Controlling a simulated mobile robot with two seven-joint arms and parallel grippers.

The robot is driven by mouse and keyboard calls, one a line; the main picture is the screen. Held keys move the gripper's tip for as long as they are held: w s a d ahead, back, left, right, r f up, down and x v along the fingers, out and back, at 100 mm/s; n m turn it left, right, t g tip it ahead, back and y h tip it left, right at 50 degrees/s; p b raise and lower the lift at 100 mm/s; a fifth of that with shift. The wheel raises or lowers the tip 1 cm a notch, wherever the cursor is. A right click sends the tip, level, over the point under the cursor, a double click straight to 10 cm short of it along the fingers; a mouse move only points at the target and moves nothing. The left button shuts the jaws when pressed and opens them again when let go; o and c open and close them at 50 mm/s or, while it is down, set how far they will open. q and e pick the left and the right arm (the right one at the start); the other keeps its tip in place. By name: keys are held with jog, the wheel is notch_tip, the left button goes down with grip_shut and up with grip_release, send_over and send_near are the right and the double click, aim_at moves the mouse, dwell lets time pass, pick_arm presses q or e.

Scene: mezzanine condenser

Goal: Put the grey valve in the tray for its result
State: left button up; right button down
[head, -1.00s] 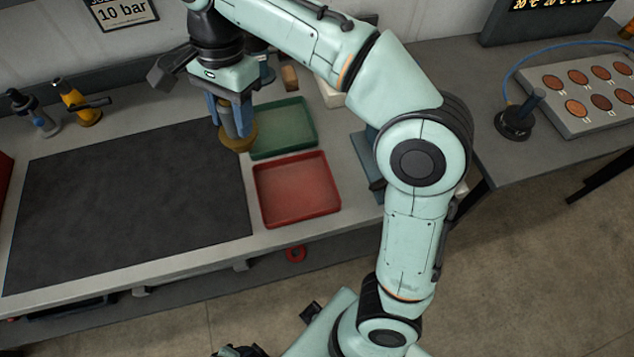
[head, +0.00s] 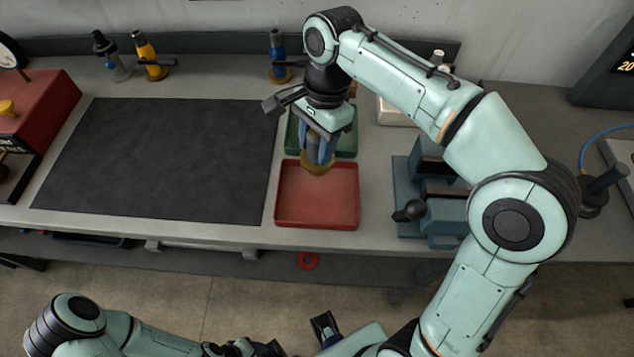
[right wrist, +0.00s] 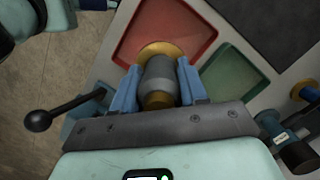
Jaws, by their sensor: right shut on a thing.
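My right gripper (head: 318,150) is shut on the grey valve (right wrist: 160,75), which has a grey body and brass ends. In the head view the valve's brass flange (head: 317,169) points down over the rear edge of the red tray (head: 317,222). The valve appears held above the trays; the height is hard to tell. The green tray (head: 347,146) lies just behind the red one, partly hidden by the gripper. Both trays look empty where visible, and both show in the right wrist view. My left gripper (head: 245,349) is partly visible at the bottom edge, its jaws unclear.
A black-handled valve (head: 110,58), a yellow valve (head: 150,58) and a blue valve (head: 279,60) stand along the back. A dark mat (head: 160,160) lies clear left of the trays. A blue-grey vise (head: 445,205) stands right; a red box (head: 45,115) stands left.

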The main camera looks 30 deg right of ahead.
pick_arm(q)
jog(key=f+b, duration=0.1)
jog(key=s+f+b, duration=0.1)
jog(key=shift+f, duration=0.35)
pick_arm(e)
notch_tip(320, 180, down, 12)
jog(key=shift+r, duration=0.1)
jog(key=shift+f, duration=0.2)
jog(key=c, duration=0.6)
grip_release()
pick_arm(q)
jog(key=shift+f, duration=0.1)
pick_arm(e)
jog(key=r+p, duration=0.1)
jog(key=r, duration=0.3)
jog(key=d+r, duration=0.1)
jog(key=r, duration=0.3)
jog(key=r+p, duration=0.1)
jog(key=r, duration=0.3)
jog(key=shift+w+d+p, duration=0.25)
jog(key=shift+d+p, duration=0.05)
jog(key=shift+d, duration=0.1)
pick_arm(q)
jog(key=r, duration=0.1)
jog(key=w+r, duration=0.1)
jog(key=r, duration=0.1)
